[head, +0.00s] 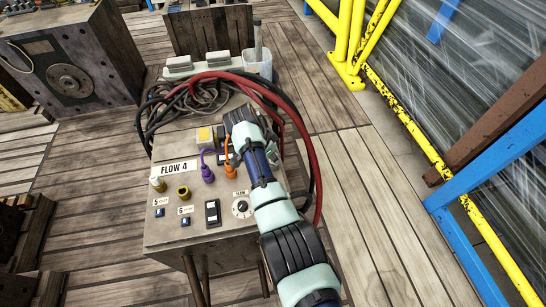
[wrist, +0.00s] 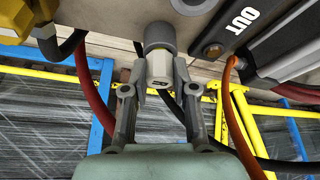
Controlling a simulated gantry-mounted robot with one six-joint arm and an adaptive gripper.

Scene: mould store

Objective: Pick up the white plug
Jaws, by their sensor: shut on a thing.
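In the wrist view, my gripper (wrist: 159,76) has one finger on each side of the white plug (wrist: 159,69) and is shut on it. The plug has a faceted pale body with a small dark mark. Its upper end meets a grey round collar (wrist: 160,37) at the panel; whether it is fully seated there I cannot tell. In the head view, my arm covers the back right of the FLOW 4 box (head: 160,232), and the gripper's fingertips and the held plug are not clearly visible.
The box top carries a cream fitting (head: 158,184), a brass-yellow one (head: 183,192), a purple plug (head: 207,173) and an orange plug (head: 231,171). Red and black hoses (head: 296,120) loop behind and right. A white container (head: 257,64) stands behind. Yellow railing (head: 400,110) runs right.

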